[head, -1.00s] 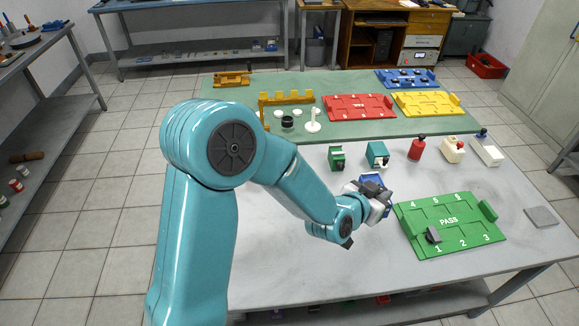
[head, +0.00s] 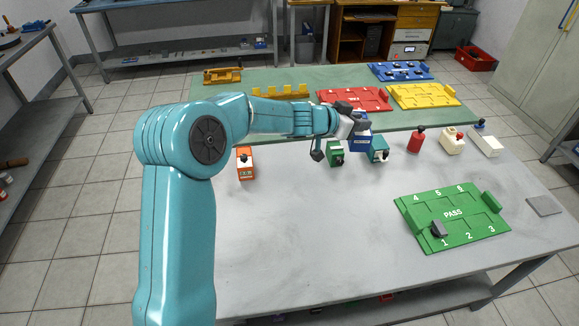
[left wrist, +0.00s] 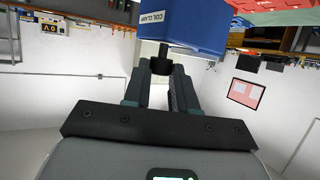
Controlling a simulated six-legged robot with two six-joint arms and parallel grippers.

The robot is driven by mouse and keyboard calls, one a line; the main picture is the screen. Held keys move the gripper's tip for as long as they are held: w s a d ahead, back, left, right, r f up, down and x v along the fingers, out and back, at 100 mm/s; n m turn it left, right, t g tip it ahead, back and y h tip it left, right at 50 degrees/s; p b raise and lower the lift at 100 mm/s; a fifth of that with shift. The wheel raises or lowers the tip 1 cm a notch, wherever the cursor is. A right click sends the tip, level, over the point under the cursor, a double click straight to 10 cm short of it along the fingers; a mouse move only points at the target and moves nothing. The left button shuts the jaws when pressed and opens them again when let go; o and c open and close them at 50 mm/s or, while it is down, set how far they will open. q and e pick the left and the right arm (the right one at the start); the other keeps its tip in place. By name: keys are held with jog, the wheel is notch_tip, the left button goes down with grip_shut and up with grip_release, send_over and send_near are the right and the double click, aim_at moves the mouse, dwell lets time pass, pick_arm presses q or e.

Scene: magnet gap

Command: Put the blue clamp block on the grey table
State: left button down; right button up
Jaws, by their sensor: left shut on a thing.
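In the left wrist view, the blue block (left wrist: 192,24), with a white label reading "COIL CLAMP", is at the top. My left fingers (left wrist: 164,68) are shut on its dark knob. The block appears held up, clear of the grey table (head: 310,235), whose front and middle are bare. My right gripper is not in view.
An orange block (head: 245,163), a green block (head: 335,156), a teal block (head: 378,152), a red block (head: 416,142) and pale blocks stand along the table's back. A green PASS tray (head: 455,222) lies right. The green mat (head: 225,101) holds red and yellow trays.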

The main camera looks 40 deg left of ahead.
pick_arm(q)
jog(key=s+a+f+n+y+b, duration=0.1)
jog(key=a, duration=1)
jog(key=s+a+f+n+y+b, duration=0.1)
jog(key=a+f+y+b, duration=0.1)
jog(key=a, duration=0.8)
notch_tip(320, 180, down, 19)
jog(key=b, duration=0.6)
jog(key=shift+s+a+f+b, duration=0.15)
jog(key=shift+a+f+b, duration=0.05)
jog(key=shift+a+b, duration=0.1)
jog(key=shift+f, duration=0.2)
jog(key=c, duration=0.9)
grip_release()
